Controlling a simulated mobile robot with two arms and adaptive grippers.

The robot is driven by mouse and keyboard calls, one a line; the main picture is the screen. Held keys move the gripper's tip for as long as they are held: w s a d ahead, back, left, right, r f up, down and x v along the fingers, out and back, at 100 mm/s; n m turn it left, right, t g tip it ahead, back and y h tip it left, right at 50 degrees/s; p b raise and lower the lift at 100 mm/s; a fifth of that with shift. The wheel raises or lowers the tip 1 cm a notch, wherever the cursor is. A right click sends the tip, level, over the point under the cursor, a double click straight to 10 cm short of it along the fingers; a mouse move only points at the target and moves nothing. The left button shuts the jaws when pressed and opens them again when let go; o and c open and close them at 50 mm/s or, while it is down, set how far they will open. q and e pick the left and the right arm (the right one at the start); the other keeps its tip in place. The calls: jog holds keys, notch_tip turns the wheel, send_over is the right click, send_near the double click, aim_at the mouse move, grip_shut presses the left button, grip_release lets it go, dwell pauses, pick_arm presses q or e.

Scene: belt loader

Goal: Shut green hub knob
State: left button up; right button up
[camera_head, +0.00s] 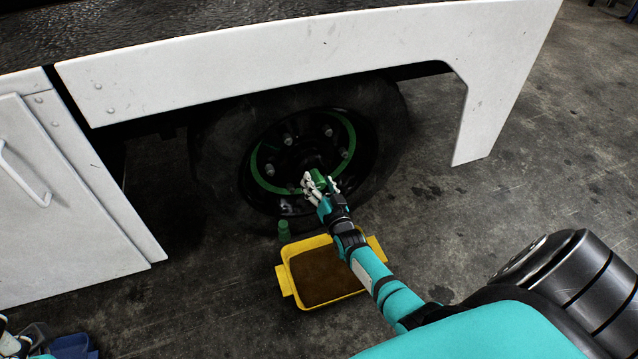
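The green hub knob (319,179) is at the lower middle of the wheel hub (300,150), inside a green ring on the dark rim. My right gripper (320,186) is at the knob, with its pale fingers on either side of it. The fingers hide part of the knob, and whether they press on it is too small to tell. The knob's turn position cannot be read. A pale and teal part of my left gripper (9,338) shows at the bottom left corner, mostly cut off, away from the wheel.
A yellow tray (289,277) with brown contents lies on the floor below the wheel, under my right arm. A small green bottle-like object (284,231) stands behind it. White body panels (300,55) overhang the tyre (225,160).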

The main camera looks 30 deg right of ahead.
jog(key=v, duration=1.2)
dwell(0.3)
